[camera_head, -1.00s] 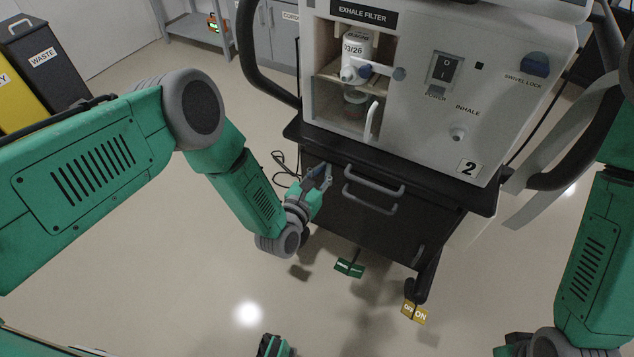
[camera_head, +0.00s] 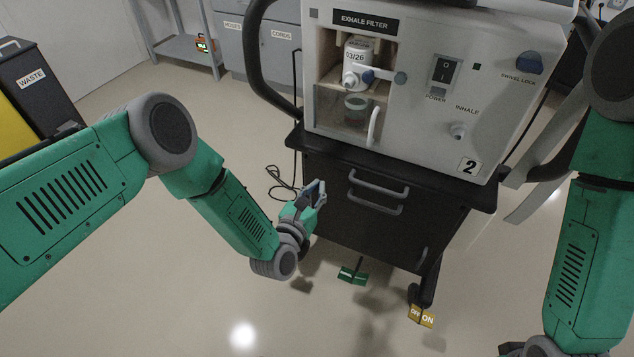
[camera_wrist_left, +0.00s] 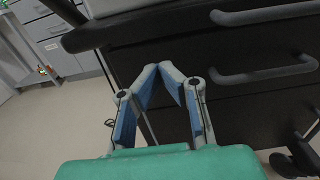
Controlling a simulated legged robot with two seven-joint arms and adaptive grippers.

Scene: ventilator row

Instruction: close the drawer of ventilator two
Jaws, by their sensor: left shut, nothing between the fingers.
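Ventilator two (camera_head: 420,100) is a white unit marked 2 on a black cart (camera_head: 325,195). The cart's front has two grey bar handles, an upper one (camera_head: 379,184) and a lower one (camera_head: 374,204), close together. The drawer front looks near flush, but I cannot tell whether it is fully closed. My left gripper (camera_head: 318,188) is shut and empty, just left of the handles and apart from them. In the left wrist view its fingertips (camera_wrist_left: 165,68) meet before the dark front, with both handles to the right.
A green pedal (camera_head: 352,275) and a yellow ON tag (camera_head: 422,317) are low by the cart. A cable (camera_head: 283,185) lies on the floor to its left. A waste bin (camera_head: 45,85) stands far left. The floor between is clear.

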